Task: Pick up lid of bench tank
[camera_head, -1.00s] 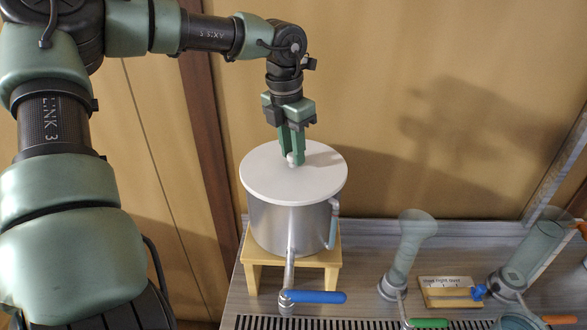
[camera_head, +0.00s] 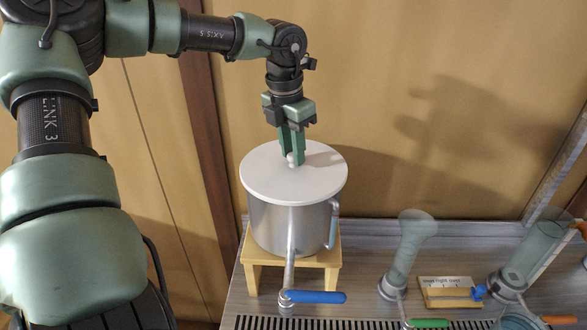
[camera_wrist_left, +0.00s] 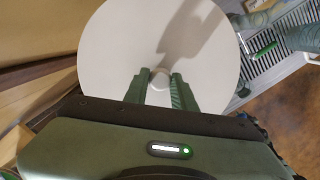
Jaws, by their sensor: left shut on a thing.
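The bench tank (camera_head: 275,229) is a metal cylinder on a small wooden stand, with a blue-handled tap at its front. Its lid (camera_head: 285,186) is a flat white disc with a small pale round knob, and it covers the tank top with no clear gap showing. My left gripper (camera_head: 294,158) comes down from above and is shut on the lid's knob. In the left wrist view the knob (camera_wrist_left: 158,78) sits between the two green fingers, with the white lid (camera_wrist_left: 120,45) spread beyond them. My right gripper is not in view.
The wooden stand (camera_head: 252,277) rests on a grey bench (camera_head: 360,258) with a slotted drain (camera_head: 350,322) in front. To the right are a glass vessel (camera_head: 407,250), a small labelled board (camera_head: 446,290) and another glass cylinder (camera_head: 532,255). A tan wall stands close behind.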

